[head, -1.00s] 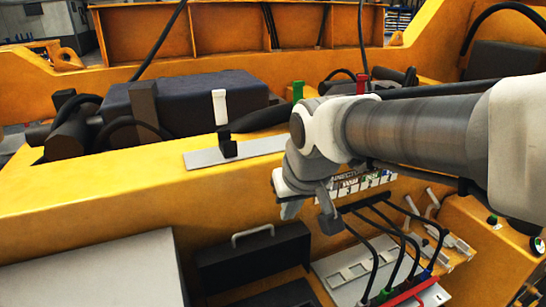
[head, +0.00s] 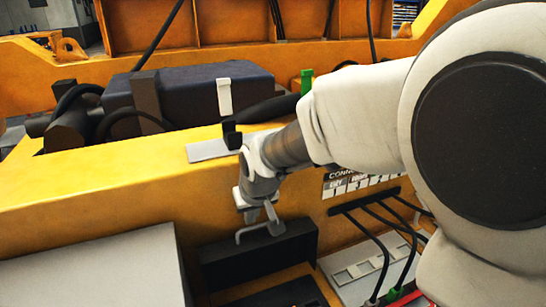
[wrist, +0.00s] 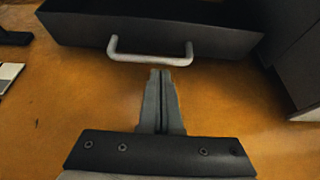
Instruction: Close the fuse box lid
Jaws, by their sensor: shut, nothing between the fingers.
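The fuse box is black and mounted low on the yellow frame, with its dark lower part (head: 280,293) at the bottom edge of the head view. Its black lid (head: 270,256) stands raised, with a grey bar handle at the top edge. The handle (wrist: 150,56) and lid (wrist: 85,30) also show in the wrist view. My gripper (head: 272,222) is shut and empty, right by the handle. In the wrist view its fingertips (wrist: 160,73) are together just short of the bar, near its middle. I cannot tell whether they touch it.
A large grey box (head: 90,270) stands left of the fuse box. Black cables (head: 385,240) run to a pale panel (head: 345,262) on the right.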

